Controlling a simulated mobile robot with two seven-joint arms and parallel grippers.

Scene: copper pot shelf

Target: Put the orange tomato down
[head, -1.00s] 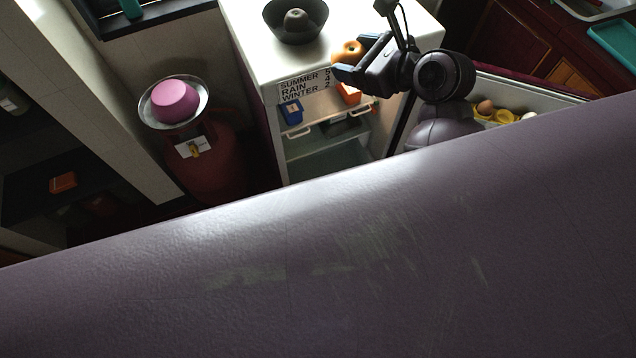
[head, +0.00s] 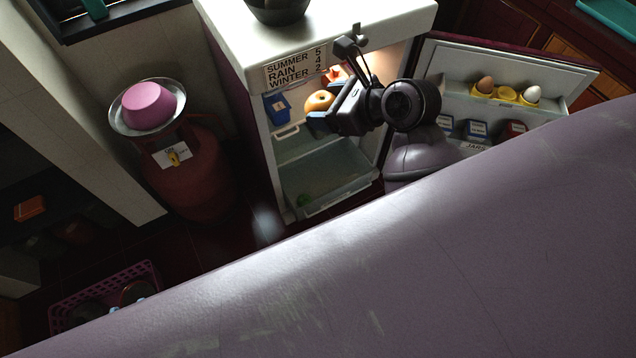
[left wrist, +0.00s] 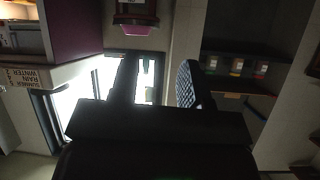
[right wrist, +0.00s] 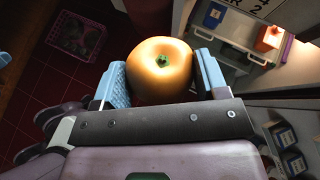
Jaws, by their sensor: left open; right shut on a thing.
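The orange tomato (head: 319,101) is round with a small green stem mark. My right gripper (head: 326,112) is shut on it and holds it in front of the open fridge, near the upper compartment in the head view. In the right wrist view the tomato (right wrist: 161,68) sits between the two blue finger pads of my right gripper (right wrist: 163,82). My left gripper (left wrist: 158,85) is open and empty in the left wrist view, and it is not visible in the head view.
The fridge (head: 262,43) stands open, with a blue box (head: 277,108) on its upper shelf and a glass shelf below. Its door (head: 560,82) holds eggs and jars at right. A red gas cylinder (head: 198,175) stands left. A purple basket (head: 62,304) is on the floor.

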